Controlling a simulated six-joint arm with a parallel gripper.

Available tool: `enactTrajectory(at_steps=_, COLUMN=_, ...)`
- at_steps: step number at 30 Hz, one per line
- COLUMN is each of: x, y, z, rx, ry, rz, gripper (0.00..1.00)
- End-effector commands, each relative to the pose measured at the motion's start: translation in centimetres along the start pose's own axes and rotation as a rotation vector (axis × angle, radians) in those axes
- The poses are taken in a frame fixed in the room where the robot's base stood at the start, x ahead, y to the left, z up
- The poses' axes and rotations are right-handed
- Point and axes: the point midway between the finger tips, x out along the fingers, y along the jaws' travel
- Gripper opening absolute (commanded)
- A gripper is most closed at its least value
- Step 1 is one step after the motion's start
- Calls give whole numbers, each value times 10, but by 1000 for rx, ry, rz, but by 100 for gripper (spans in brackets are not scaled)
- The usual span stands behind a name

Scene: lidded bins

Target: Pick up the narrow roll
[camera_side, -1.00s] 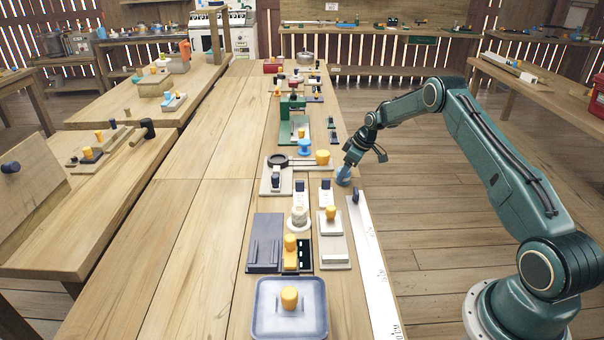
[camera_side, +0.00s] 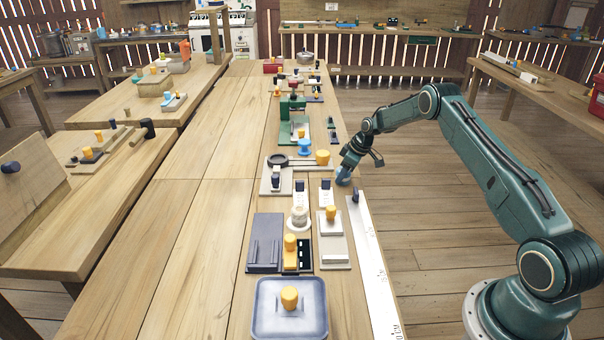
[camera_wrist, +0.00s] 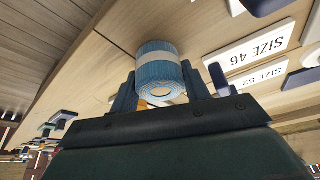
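A blue ribbed roll with a pale band (camera_wrist: 158,70) is between the two fingers of my gripper (camera_wrist: 160,88) in the wrist view. The fingers flank it closely on both sides, and I cannot tell whether they press on it. In the side view the blue roll (camera_side: 343,175) is at the right edge of the long bench, directly below my gripper (camera_side: 350,165). Whether it rests on the bench or is lifted is not clear. A cream-white roll (camera_side: 299,216) stands nearer the camera on the same bench.
Two white cards reading SIZE 46 (camera_wrist: 258,47) and SIZE 52 (camera_wrist: 258,76) lie beside the roll in the wrist view. A long white ruled strip (camera_side: 374,270) runs along the bench's right edge. Several knobbed fixtures crowd this side; the bench's left part (camera_side: 180,240) is clear.

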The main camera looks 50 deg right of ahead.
Motion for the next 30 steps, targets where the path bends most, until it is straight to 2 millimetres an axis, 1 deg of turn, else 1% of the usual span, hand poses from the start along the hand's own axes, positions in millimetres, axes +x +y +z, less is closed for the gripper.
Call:
enactTrajectory(at_steps=11, x=-2, y=0, z=-1, rx=0, ry=1, rz=0, gripper=24)
enactTrajectory(at_steps=17, x=-12, y=0, z=-5, rx=-1, ry=1, rz=1, gripper=24)
enactTrajectory(at_steps=23, x=-36, y=1, z=-16, rx=-1, ry=3, rz=3, gripper=24)
enactTrajectory(at_steps=30, x=-80, y=1, z=-34, rx=0, ry=4, rz=4, gripper=24)
